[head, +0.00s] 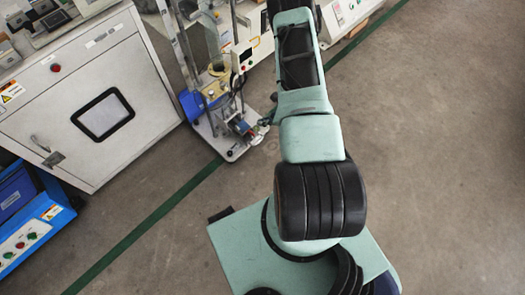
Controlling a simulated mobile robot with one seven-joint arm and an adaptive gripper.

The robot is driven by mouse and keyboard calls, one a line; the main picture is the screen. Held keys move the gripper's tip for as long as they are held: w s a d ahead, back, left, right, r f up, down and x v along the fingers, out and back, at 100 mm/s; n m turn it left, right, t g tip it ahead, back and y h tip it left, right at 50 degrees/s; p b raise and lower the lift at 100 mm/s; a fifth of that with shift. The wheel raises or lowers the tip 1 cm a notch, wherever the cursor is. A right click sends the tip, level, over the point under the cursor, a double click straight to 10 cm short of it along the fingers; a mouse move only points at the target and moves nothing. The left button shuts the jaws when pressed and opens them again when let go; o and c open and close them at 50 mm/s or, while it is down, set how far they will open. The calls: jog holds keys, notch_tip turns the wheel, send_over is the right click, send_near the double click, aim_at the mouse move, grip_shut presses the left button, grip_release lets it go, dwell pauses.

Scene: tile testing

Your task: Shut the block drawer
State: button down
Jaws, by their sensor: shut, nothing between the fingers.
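I see no block drawer that I can make out in the head view. My gripper is not in view; my arm rises from my base and runs out of the picture at the top. Whether any drawer is open or shut cannot be told from here.
A white cabinet (60,125) with a small window and a handle stands at the left. A blue machine (38,232) with buttons is below it. A wheeled test stand (232,148) is near the top middle. The concrete floor (440,150) at the right is clear.

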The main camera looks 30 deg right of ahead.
jog(key=s+d+f+m+h+b, duration=0.25)
jog(key=s+f+m, duration=0.4)
jog(key=f, duration=0.75)
jog(key=w+a+f+n+b, duration=0.1)
jog(key=w+a+f+b, duration=0.2)
jog(key=w+f, duration=0.5)
jog(key=shift+f+t+b, duration=0.25)
jog(key=shift+t+b, duration=0.15)
jog(key=shift+b, duration=0.35)
jog(key=shift+a, duration=0.1)
